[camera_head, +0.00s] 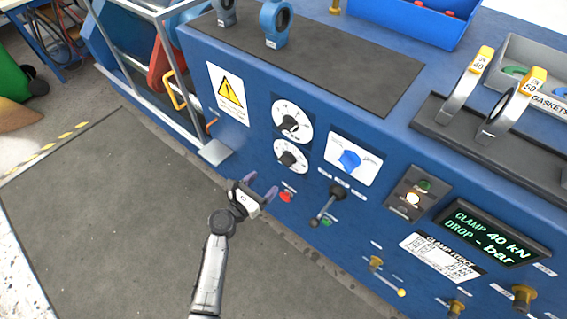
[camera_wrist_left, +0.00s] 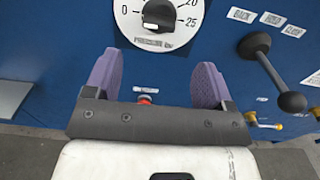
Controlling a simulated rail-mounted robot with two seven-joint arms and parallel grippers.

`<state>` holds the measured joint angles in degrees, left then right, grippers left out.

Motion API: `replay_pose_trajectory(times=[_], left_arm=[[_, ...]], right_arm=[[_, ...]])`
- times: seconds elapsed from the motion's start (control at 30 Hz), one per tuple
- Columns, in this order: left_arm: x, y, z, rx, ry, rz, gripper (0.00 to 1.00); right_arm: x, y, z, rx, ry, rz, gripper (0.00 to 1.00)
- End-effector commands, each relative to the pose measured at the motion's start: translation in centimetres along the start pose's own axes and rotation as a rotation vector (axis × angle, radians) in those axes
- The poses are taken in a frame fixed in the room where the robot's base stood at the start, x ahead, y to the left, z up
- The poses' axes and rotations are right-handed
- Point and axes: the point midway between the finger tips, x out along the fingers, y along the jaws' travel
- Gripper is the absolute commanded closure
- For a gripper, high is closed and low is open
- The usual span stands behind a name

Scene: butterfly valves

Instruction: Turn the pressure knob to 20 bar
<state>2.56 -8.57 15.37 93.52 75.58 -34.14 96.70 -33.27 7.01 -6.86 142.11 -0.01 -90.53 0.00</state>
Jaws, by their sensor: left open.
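The pressure knob (camera_wrist_left: 158,12) is a black knob on a white round dial (camera_wrist_left: 132,22) lettered "PRESSURE bar", at the top of the left wrist view, partly cut off. The marks 0, 20 and 25 show. Its white pointer mark faces down, slightly left, away from the 20. In the head view it appears to be the lower of two dials (camera_head: 289,157) on the blue panel. My left gripper (camera_head: 261,186) is open and empty, below and left of that dial. In the left wrist view its purple fingers (camera_wrist_left: 157,78) stand apart below the knob, not around it.
A black-balled lever (camera_wrist_left: 272,72) stands right of the dial. A red button (camera_head: 286,197) sits below it. The display (camera_head: 492,234) reads clamp 40 kN, drop "- bar".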

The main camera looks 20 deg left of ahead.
Motion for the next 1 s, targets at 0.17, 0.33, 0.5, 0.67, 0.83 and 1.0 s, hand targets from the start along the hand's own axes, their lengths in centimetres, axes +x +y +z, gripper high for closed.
replay_pose_trajectory(times=[0.17, 0.33, 0.5, 0.67, 0.83, 1.0], left_arm=[[3.6, 0.0, -0.1, 0.000, -0.003, 0.000, 0.23], [6.5, 0.0, -0.1, 0.000, -0.002, -0.001, 0.23], [8.7, 0.0, -0.1, 0.001, -0.002, 0.000, 0.23], [10.0, 0.0, -0.1, 0.001, -0.001, -0.001, 0.23], [10.5, 0.0, 0.0, 0.001, 0.000, 0.000, 0.23], [10.6, 0.0, 0.0, 0.002, 0.000, 0.000, 0.23]], right_arm=[[1.0, -0.1, 0.3, 0.003, 0.000, -0.002, 0.57], [1.7, -0.2, 0.5, 0.006, 0.000, -0.005, 0.57], [2.3, -0.3, 0.7, 0.006, 0.000, -0.005, 0.57], [2.6, -0.3, 0.8, 0.006, 0.000, -0.005, 0.57], [2.7, -0.2, 0.8, 0.004, 0.000, -0.004, 0.57], [2.7, -0.1, 0.9, -0.001, -0.001, 0.000, 0.57]])
